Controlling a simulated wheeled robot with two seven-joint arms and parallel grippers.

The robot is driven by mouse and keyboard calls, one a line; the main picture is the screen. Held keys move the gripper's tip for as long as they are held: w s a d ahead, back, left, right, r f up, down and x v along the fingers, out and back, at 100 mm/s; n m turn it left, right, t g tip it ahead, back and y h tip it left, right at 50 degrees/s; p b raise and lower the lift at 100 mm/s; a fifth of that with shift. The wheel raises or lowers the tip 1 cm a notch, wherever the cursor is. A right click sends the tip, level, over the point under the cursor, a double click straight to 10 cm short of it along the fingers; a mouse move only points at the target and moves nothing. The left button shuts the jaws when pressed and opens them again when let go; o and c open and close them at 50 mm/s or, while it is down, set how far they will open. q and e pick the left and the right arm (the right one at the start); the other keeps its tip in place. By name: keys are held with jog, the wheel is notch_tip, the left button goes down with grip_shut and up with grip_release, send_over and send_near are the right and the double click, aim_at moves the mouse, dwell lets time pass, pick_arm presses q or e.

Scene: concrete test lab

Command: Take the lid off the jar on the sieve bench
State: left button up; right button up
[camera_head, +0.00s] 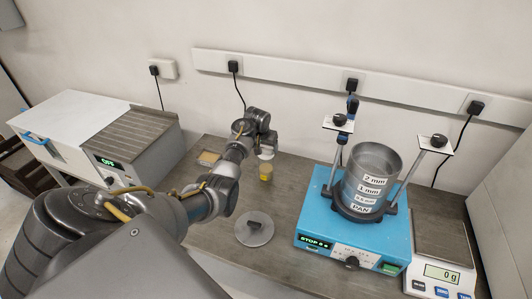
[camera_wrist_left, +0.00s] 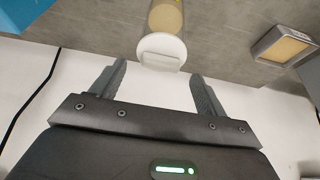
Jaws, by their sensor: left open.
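The jar (camera_head: 266,172) stands on the dark bench (camera_head: 300,190), with yellowish contents and a white lid (camera_head: 266,154) on top. In the left wrist view the jar (camera_wrist_left: 166,16) and its round white lid (camera_wrist_left: 162,50) show just ahead of the fingers. My left gripper (camera_wrist_left: 158,72) is open and empty, its two fingers spread to either side of the lid's line. No contact with the lid can be seen. In the head view my left gripper (camera_head: 266,145) is right at the jar's top and partly hidden by its own wrist. My right gripper is not in view.
A blue sieve shaker (camera_head: 340,235) with a metal sieve stack (camera_head: 372,170) stands right of the jar. A round grey cover (camera_head: 254,229) lies in front. A small sample tray (camera_head: 208,157) sits left of the jar. A balance (camera_head: 441,275) stands far right.

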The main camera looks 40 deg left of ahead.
aim_at(266, 151)
pick_arm(q)
jog(key=shift+x, duration=1.2)
jog(key=shift+c, duration=0.3)
jog(key=c, duration=1)
jog(key=shift+r, duration=0.1)
notch_tip(266, 151, up, 10)
jog(key=shift+f+b, duration=0.1)
jog(key=shift+b, duration=1.05)
